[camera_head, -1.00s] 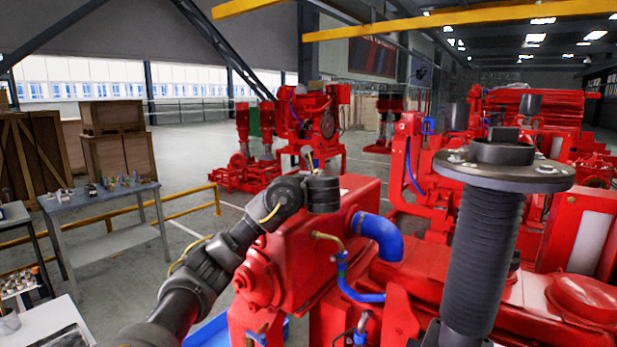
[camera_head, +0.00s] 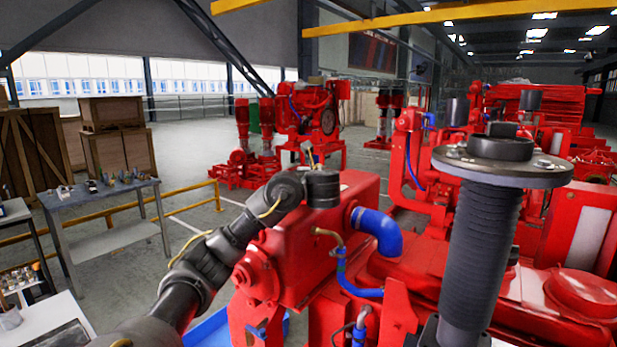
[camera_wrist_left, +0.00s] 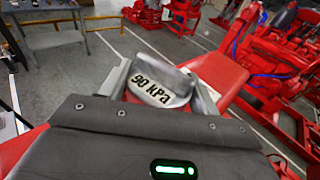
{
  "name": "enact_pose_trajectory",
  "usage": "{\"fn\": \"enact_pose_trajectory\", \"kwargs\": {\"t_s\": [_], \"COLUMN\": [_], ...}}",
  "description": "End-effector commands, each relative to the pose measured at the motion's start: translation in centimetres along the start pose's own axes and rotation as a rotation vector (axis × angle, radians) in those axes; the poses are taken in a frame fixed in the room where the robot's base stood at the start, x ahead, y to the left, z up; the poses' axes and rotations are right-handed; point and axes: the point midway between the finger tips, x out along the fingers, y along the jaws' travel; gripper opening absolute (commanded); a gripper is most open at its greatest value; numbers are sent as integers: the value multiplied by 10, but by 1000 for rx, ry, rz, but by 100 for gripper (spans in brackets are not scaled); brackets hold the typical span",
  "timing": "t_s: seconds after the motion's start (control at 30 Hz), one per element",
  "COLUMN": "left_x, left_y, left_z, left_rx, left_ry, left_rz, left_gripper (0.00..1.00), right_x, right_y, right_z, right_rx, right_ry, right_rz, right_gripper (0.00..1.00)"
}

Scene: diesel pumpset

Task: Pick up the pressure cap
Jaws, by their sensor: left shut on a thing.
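The pressure cap (camera_wrist_left: 158,86), a silvery disc marked "90 kPa", sits between the fingers of my left gripper (camera_wrist_left: 163,88) in the left wrist view. The fingers touch it on both sides, and the gripper is shut on it. In the head view my left gripper (camera_head: 309,154) is small and partly hidden behind my black wrist, over the far edge of the red tank (camera_head: 318,240). The cap cannot be made out there. I cannot tell whether the cap still touches the tank's filler. My right gripper is not in view.
A ribbed black pipe with a wide flange (camera_head: 470,176) rises close on the right. A grey workbench (camera_head: 97,193) with small parts stands left.

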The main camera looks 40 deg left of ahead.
Motion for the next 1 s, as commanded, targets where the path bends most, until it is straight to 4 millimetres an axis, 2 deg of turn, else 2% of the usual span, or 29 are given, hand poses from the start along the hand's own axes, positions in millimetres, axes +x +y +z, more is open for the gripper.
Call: {"fn": "enact_pose_trajectory", "kwargs": {"t_s": [0.17, 0.2, 0.23, 0.27, 0.3, 0.37, 0.53, 0.73, 1.0], "left_x": [-2, -3, -3, -4, -5, -7, -21, -50, -92], "left_y": [0, 0, 0, 0, 1, 1, 13, 39, 82], "left_z": [13, 18, 22, 26, 34, 44, 64, 88, 105], "left_rx": [-2, -3, -4, -5, -6, -9, -5, -12, -8], "left_ry": [-2, -2, -3, -3, -4, -5, -3, -2, -3], "left_rz": [-1, -1, -1, -1, -2, -2, -3, -5, -3], "left_gripper": [22, 16, 16, 9, 2, 0, 0, 0, 0], "right_x": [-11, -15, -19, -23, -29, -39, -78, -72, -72], "right_y": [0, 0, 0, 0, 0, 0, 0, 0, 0], "right_z": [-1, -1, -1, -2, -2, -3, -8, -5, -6], "right_rx": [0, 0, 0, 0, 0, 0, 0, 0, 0], "right_ry": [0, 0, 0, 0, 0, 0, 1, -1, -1], "right_rz": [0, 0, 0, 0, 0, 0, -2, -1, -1], "right_gripper": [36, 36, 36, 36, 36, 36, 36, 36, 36]}}
